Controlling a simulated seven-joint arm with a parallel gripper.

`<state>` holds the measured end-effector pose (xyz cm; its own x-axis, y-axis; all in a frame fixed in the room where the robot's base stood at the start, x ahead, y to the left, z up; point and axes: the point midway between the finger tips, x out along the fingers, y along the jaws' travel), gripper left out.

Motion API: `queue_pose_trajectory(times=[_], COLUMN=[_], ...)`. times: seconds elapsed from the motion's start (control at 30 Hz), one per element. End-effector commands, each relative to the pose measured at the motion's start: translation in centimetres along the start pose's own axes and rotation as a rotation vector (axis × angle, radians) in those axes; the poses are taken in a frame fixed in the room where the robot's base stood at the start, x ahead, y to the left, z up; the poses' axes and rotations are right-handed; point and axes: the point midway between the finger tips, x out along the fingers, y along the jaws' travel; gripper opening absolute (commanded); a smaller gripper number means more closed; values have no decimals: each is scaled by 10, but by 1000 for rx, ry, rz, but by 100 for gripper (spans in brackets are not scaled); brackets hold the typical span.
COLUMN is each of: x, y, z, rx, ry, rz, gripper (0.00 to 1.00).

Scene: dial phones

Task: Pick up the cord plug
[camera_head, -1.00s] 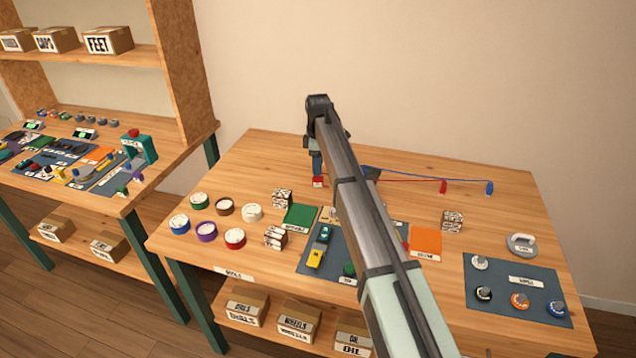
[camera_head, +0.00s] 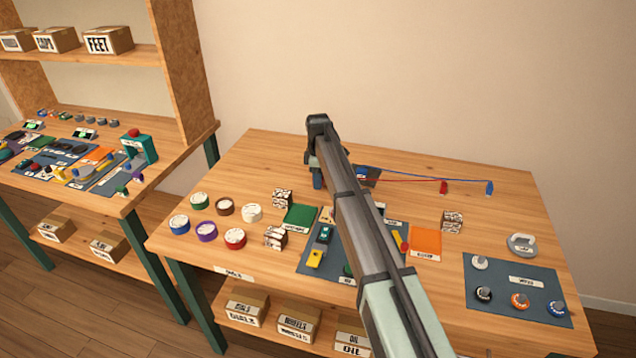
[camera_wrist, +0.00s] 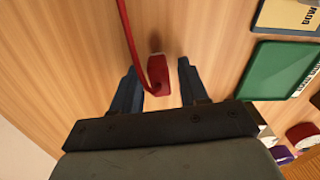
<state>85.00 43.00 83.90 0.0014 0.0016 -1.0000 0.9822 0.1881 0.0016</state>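A red cord plug (camera_wrist: 158,80) lies on the wooden tabletop in the wrist view, with its red cord (camera_wrist: 127,30) running up out of the picture. My gripper (camera_wrist: 157,72) is open, with one blue finger on each side of the red plug and a visible gap on both sides. In the head view my gripper (camera_head: 317,178) is low at the back left of the table, and this plug end is hidden. Red and blue cords run right to a red block (camera_head: 443,187) and a blue block (camera_head: 490,187). A blue plug (camera_head: 361,172) shows beside my arm.
A green mat (camera_wrist: 283,70) lies right of my gripper in the wrist view. Patterned blocks (camera_head: 282,198), several round dials (camera_head: 207,231) and a dark mat (camera_head: 516,288) with knobs are on the table. The table's back left is bare.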

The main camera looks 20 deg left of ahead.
Motion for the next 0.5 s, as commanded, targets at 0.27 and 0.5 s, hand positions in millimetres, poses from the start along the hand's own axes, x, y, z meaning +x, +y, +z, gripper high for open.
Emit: queue_pose_trajectory(times=[0.27, 0.5], x=[0, 0], y=[0, 0], z=[0, 0], rx=[0, 0], ry=[0, 0], rz=[0, 0], gripper=[17, 0])
